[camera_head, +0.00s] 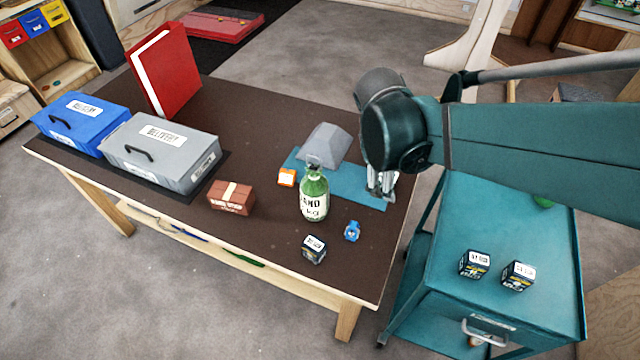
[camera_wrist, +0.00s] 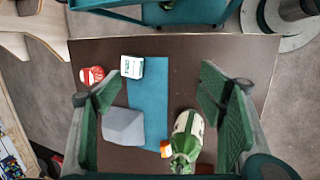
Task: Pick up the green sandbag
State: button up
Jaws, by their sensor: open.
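The green sandbag (camera_head: 314,197), a bottle-shaped bag with a white "SAND" label and a narrow neck, stands on the brown table at the near edge of a teal mat. In the wrist view, the green sandbag (camera_wrist: 187,138) shows low in the picture, nearer the right finger and apart from it. My gripper (camera_head: 380,184) is open and empty, to the right of the sandbag in the head view. In the wrist view, the spread fingers of my gripper (camera_wrist: 158,90) have the teal mat and table between them.
A grey block (camera_head: 326,146) and an orange box (camera_head: 286,177) are close to the sandbag. A dark box (camera_head: 314,250) and a blue item (camera_head: 352,230) stand in front. A brick-like box (camera_head: 232,198) is left. In the wrist view, a white box (camera_wrist: 131,67) and red item (camera_wrist: 92,75) are beyond.

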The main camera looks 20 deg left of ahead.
aim_at(303, 184)
jog(key=s+a+f+n+p, duration=0.1)
jog(key=a+f+n, duration=0.2)
jog(key=a, duration=0.4)
jog(key=s+a+f+n+h+p, duration=0.1)
jog(key=s+a+f+n, duration=0.1)
jog(key=a, duration=0.6)
jog(key=s+a+f+n+h+p, duration=0.1)
jog(key=s+a+f+n+p, duration=0.1)
jog(key=a, duration=0.5)
jog(key=shift+s+a+f+n+t, duration=0.2)
jog(key=shift+f+n, duration=0.25)
jog(key=shift+n, duration=0.2)
jog(key=shift+s+a+f+n+t, duration=0.1)
jog(key=shift+a+f+n, duration=0.05)
jog(key=shift+f+n, duration=0.4)
jog(key=shift+x, duration=1.25)
jog(key=shift+d+b+x, duration=0.2)
jog(key=shift+b+x, duration=0.2)
jog(key=shift+x, duration=2.2)
jog(key=shift+w+r, duration=0.15)
